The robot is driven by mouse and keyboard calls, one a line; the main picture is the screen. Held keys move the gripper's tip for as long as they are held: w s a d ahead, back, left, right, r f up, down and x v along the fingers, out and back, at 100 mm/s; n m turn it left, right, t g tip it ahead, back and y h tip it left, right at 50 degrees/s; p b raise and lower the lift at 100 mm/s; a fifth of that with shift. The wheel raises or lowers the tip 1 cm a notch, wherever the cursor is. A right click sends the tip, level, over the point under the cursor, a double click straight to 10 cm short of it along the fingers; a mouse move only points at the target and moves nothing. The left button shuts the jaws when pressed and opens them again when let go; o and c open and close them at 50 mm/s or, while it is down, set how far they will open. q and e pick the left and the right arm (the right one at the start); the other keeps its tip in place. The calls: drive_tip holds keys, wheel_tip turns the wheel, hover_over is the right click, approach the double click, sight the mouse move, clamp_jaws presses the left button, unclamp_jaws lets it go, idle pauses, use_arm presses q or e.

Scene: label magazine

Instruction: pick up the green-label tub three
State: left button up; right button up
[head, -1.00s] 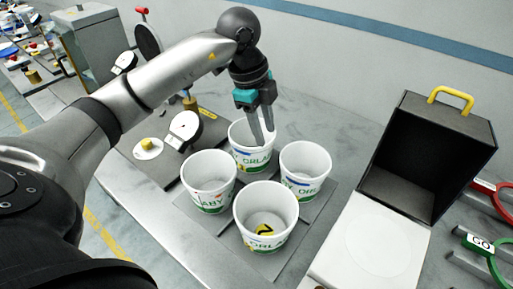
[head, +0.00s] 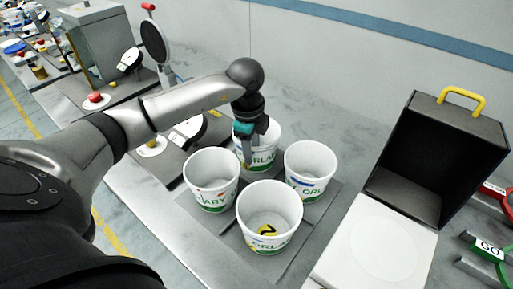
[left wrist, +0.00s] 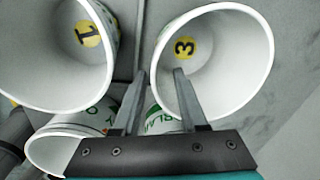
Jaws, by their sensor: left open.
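The white tub three (head: 264,156) with a green label stands at the back of the group of tubs. In the left wrist view its open mouth (left wrist: 235,60) shows a yellow disc marked 3 inside. My left gripper (head: 248,160) is open at its near left rim, pointing down. In the left wrist view one finger of the left gripper (left wrist: 157,82) overlaps the tub's mouth and the other is outside it; contact cannot be told. My right gripper is not in view.
Close by stand the left tub (head: 211,184), the right tub (head: 310,167) and the front tub (head: 268,222), marked 2 inside. Tub one (left wrist: 45,55) shows in the left wrist view. An open black box (head: 436,150) with a yellow handle stands at the right.

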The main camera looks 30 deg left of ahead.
sight(252, 165)
use_arm(q)
wheel_tip(252, 165, down, 4)
drive_tip(key=shift+f, duration=0.1)
drive_tip(key=shift+c, duration=0.4)
clamp_jaws()
idle(0.3)
